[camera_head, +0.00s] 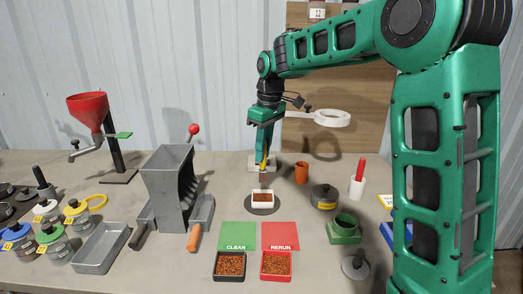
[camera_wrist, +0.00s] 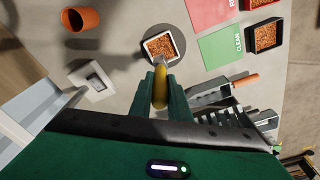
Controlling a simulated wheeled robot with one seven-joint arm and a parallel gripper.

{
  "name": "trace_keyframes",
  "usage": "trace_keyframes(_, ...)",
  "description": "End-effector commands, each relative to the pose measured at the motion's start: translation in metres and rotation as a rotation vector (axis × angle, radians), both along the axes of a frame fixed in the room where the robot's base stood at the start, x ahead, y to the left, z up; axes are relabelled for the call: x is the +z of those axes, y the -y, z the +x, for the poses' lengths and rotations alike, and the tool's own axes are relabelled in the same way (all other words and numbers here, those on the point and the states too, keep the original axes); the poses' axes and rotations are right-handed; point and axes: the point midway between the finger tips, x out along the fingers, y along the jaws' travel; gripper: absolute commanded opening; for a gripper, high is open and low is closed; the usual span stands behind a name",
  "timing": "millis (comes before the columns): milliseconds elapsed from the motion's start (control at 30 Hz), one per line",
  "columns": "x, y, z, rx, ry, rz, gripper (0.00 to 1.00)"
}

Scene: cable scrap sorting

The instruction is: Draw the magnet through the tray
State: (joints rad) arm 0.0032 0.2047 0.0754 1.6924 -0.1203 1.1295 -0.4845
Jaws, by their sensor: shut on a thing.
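My gripper (camera_head: 263,150) is shut on a yellow-handled magnet (camera_wrist: 160,90). In the wrist view, the green fingers (camera_wrist: 160,78) close on both sides of the handle, and a short grey tip points toward the tray. The small white tray (camera_head: 251,198) holds copper-coloured granules and sits on a dark round base. It also shows in the wrist view (camera_wrist: 145,53), just beyond the magnet's tip. In the head view the gripper is above and behind the tray. I cannot tell whether the tip touches the granules.
A white block with a slot (camera_wrist: 95,80) and an orange-brown cup (camera_head: 301,173) stand behind the tray. In front lie the green CLEAN mat (camera_head: 238,235) and red RERUN mat (camera_head: 280,235), with granule trays. A grey hopper machine (camera_head: 168,185) stands left; a lidded dark pot (camera_head: 324,197) stands right.

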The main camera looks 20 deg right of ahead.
Motion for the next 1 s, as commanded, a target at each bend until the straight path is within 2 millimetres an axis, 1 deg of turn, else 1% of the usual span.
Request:
trace_keyframes(300, -0.031, 0.0, 0.0, 0.0, -0.002, 0.0, 0.0)
trace_keyframes(500, -0.045, 0.0, 0.0, 0.001, -0.001, 0.0, 0.0)
trace_keyframes(700, -0.053, 0.0, 0.0, 0.001, -0.001, -0.001, 0.0)
trace_keyframes(1000, -0.053, 0.0, 0.0, 0.001, 0.0, 0.0, 0.0)
